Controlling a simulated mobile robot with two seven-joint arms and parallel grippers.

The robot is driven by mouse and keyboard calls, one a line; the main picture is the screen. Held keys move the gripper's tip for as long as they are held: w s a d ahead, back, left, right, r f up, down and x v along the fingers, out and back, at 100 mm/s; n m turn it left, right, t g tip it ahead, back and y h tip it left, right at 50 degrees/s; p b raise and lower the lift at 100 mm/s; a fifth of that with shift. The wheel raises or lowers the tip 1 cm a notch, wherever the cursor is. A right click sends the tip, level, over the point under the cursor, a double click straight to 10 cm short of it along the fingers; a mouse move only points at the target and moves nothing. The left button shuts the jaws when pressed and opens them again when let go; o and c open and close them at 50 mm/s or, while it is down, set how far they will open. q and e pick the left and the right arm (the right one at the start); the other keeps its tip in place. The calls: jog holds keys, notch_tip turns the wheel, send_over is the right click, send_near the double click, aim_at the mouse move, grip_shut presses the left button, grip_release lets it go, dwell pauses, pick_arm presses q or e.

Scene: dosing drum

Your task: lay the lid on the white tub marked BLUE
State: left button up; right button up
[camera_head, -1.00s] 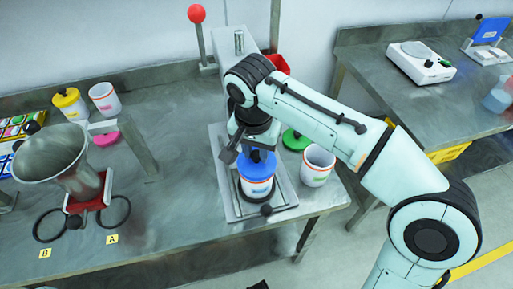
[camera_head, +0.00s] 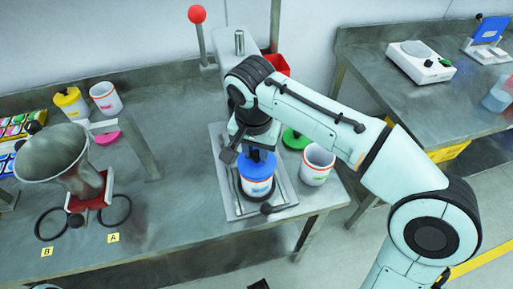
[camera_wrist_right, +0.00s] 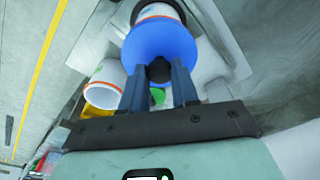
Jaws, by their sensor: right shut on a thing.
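The blue lid (camera_head: 257,164) has a dark knob and sits level over the mouth of a white tub (camera_head: 258,187) with an orange band and a blue mark too small to read. The tub stands upright on the metal plate of the press. I cannot tell whether a thin gap is left between lid and rim. My right gripper (camera_head: 251,150) is above the lid. In the right wrist view its fingers (camera_wrist_right: 159,78) are shut on the black knob of the blue lid (camera_wrist_right: 160,42), which hides the tub's mouth.
An open white tub (camera_head: 317,166) and a green lid (camera_head: 296,140) stand just right of the press plate (camera_head: 228,200). The bench between is clear.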

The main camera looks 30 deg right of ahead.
pick_arm(q)
jog(key=shift+f, duration=0.1)
pick_arm(e)
jog(key=shift+f, duration=0.35)
dwell(0.6)
jog(key=o, duration=1.9)
jog(key=shift+c, duration=0.2)
pick_arm(q)
jog(key=shift+s, duration=0.1)
pick_arm(e)
notch_tip(320, 180, up, 5)
jog(key=p, duration=0.4)
jog(key=shift+f+p, duration=0.15)
jog(key=shift+p, duration=0.15)
jog(key=shift+r+p, duration=1.1)
jog(key=shift+r, duration=0.1)
pick_arm(q)
jog(key=shift+g, duration=0.5)
jog(key=r, duration=0.2)
jog(key=s+r, duration=0.1)
jog(key=r, duration=0.2)
jog(key=shift+r, duration=0.35)
